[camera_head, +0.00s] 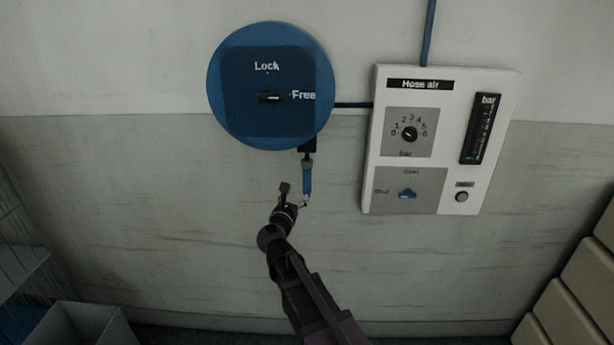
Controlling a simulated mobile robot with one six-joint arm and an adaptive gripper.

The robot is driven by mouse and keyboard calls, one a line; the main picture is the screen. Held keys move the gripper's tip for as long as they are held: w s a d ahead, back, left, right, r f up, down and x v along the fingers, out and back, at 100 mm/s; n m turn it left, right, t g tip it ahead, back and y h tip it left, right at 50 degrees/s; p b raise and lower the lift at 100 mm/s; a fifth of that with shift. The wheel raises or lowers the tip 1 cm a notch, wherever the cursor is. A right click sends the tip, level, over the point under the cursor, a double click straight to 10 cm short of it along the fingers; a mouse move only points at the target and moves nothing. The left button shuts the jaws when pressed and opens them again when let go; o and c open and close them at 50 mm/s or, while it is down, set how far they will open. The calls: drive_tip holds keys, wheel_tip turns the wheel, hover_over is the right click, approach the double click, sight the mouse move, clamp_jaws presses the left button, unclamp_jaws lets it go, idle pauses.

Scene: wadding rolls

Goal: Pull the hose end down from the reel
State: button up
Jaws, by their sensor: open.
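The reel (220,88) is a round blue disc on the wall, with a dark square face marked "Lock" and "Free". My gripper (295,195) is open, just left of and below the hose end, with one finger on the left and the other close to the tip. I cannot tell whether it touches the hose end.
A white "Hose air" panel (460,140) with dials and a blue valve handle (407,194) is on the wall to the right. A grey bin (85,322) stands lower left beside a wire rack (22,250). Beige stacked boxes (570,290) fill the lower right. The wall below the reel is clear.

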sight(306, 177)
drive_tip(key=x, duration=1.3)
drive_tip(key=shift+w+d, duration=0.1)
drive_tip(key=shift+w, duration=0.25)
clamp_jaws()
